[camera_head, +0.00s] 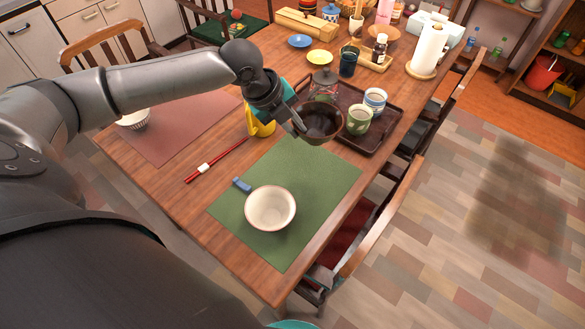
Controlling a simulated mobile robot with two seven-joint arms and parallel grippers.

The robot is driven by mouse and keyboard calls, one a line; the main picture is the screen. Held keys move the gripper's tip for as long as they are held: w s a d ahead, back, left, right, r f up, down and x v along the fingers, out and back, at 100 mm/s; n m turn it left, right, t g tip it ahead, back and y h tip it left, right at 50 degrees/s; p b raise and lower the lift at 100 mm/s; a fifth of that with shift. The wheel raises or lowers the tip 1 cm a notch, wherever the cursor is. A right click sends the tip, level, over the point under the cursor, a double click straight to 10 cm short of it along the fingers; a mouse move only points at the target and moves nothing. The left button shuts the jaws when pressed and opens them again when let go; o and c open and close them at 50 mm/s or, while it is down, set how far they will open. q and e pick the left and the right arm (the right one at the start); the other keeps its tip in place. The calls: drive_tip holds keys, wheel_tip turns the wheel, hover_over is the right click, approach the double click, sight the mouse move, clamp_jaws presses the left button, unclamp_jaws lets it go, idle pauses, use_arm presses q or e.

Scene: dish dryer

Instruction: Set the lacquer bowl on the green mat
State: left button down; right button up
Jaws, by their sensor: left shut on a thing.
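The dark lacquer bowl (321,119) is in my left gripper (299,125), which is shut on its left rim. The bowl is held above the far edge of the green mat (313,187), near the dark tray, and its opening faces mostly up. The green mat lies flat near the front right of the wooden table. A white bowl (270,208) stands on the mat's near part. A blue chopstick rest (241,185) lies at the mat's left edge. My right gripper does not show.
A dark tray (385,128) with cups (359,119) and a glass teapot (324,84) stands beyond the mat. A yellow object (259,122) is beside my gripper. Red chopsticks (217,161) lie left of the mat. The mat's far half is bare.

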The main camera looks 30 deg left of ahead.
use_arm(q)
wheel_tip(320, 180, down, 15)
drive_tip(key=b, duration=0.3)
drive_tip(key=shift+r+b, duration=0.15)
drive_tip(key=shift+b, duration=0.2)
drive_tip(key=shift+f, duration=0.3)
drive_tip(key=shift+r, duration=0.1)
drive_tip(key=shift+f, duration=0.2)
drive_tip(key=c, duration=0.9)
unclamp_jaws()
drive_tip(key=shift+c, duration=0.2)
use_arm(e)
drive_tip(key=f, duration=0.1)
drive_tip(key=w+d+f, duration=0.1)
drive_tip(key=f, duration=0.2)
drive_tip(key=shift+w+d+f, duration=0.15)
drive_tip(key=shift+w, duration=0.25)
use_arm(q)
drive_tip(key=shift+r, duration=0.1)
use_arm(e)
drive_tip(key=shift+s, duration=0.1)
